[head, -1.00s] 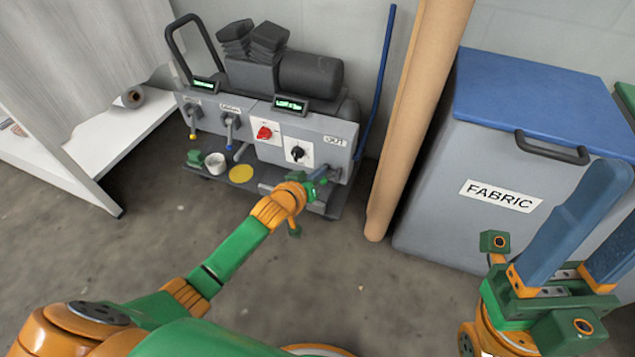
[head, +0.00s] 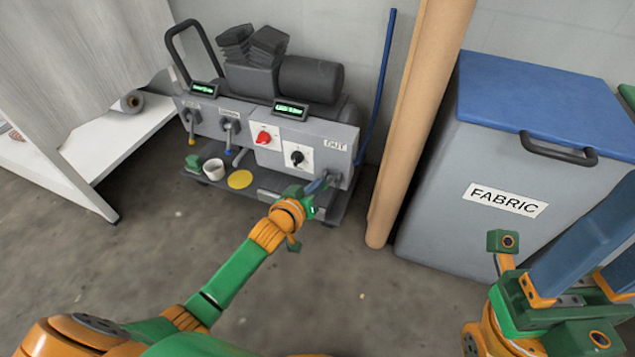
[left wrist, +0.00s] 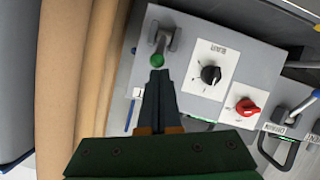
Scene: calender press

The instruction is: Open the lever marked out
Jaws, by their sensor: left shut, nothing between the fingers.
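The lever marked OUT is at the right end of the grey machine's front, by the OUT label (head: 335,146). In the left wrist view the lever (left wrist: 163,40) is grey with a green ball knob (left wrist: 157,60) at its end, pointing toward my left gripper. My left gripper (left wrist: 158,76) is shut and empty, its dark fingertips just below the knob; whether they touch it I cannot tell. In the head view my left gripper (head: 326,180) is in front of the OUT end and partly hides the lever. My right gripper (head: 590,250) is open at the far right, well away from the machine.
A red knob (head: 263,138) and a black knob (head: 297,158) sit left of the lever. A brown roll (head: 418,120) stands upright right of the machine, beside the grey FABRIC bin (head: 450,180). A white cup (head: 214,168) and yellow disc (head: 240,179) lie on the machine's base.

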